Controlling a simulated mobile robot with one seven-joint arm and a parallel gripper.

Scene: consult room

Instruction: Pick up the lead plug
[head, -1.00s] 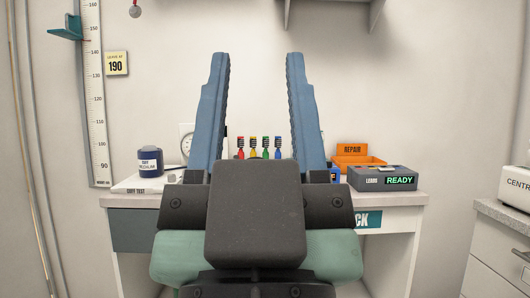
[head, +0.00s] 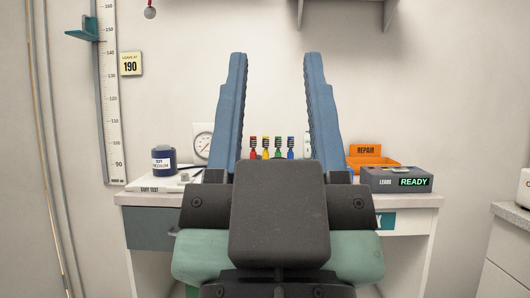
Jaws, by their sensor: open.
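Several lead plugs stand in a row on the desk in the head view: a red plug (head: 253,148), a yellow plug (head: 266,148), a green plug (head: 278,148) and a blue plug (head: 291,148). The lower ends of the plugs are hidden behind my gripper's dark body.
The desk (head: 410,201) holds a grey LEADS box (head: 385,180) reading READY, an orange REPAIR bin (head: 369,152), a dark blue jar (head: 163,161), a gauge (head: 202,142) and a white cuff test board (head: 155,185). A height scale (head: 107,100) is on the wall. A cabinet (head: 508,240) stands at right.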

